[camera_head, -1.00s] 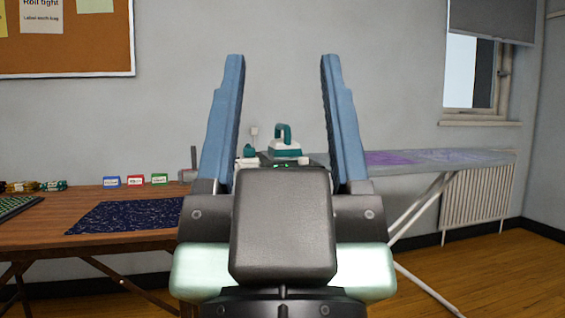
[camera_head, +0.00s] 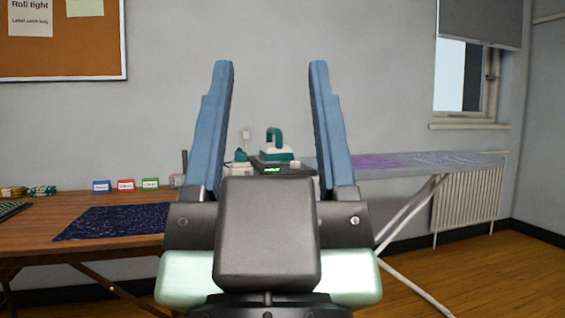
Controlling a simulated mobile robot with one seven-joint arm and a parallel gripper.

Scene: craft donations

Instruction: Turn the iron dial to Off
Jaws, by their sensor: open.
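A teal and white iron (camera_head: 277,149) stands in the distance between my two blue fingers, at the near end of the ironing board. A dark unit with a small green lit display (camera_head: 271,170) shows just below the iron. I cannot make out the dial; it is too small or hidden behind my wrist. My gripper (camera_head: 271,75) is open and empty, its fingers pointing up in the picture and apart from the iron.
The ironing board (camera_head: 420,163) with purple cloth runs to the right. A wooden table (camera_head: 50,222) at left holds a dark blue cloth (camera_head: 115,222) and small coloured cards (camera_head: 126,185). A radiator (camera_head: 467,198) is on the back wall. Floor at right is clear.

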